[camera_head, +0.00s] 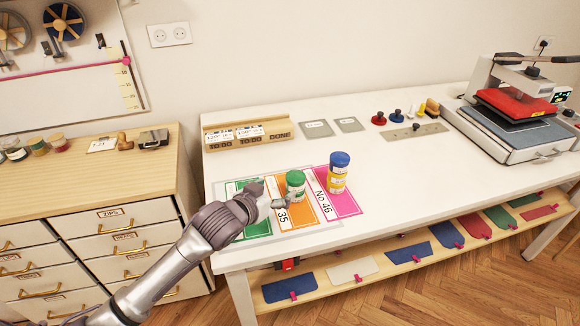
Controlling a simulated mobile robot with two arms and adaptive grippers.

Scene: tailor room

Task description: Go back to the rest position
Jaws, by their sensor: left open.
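My left gripper (271,194) reaches in from the lower left over the white table (400,165). It is open, and its fingers point toward a green-lidded jar (296,181) just right of them. I cannot tell whether a finger touches it. The jar stands upright on an orange card (302,215). A blue-lidded yellow jar (338,180) stands upright on the pink card (348,207) marked No 46. A green card (235,189) lies at the left, partly hidden by my gripper. My right gripper is not in view.
A wooden card holder (250,138) stands at the table's back left. A red-topped press (515,105) stands at the back right. A drawer cabinet (90,180) is at the left. Fabric samples lie on the lower shelf (335,275). The table's middle is clear.

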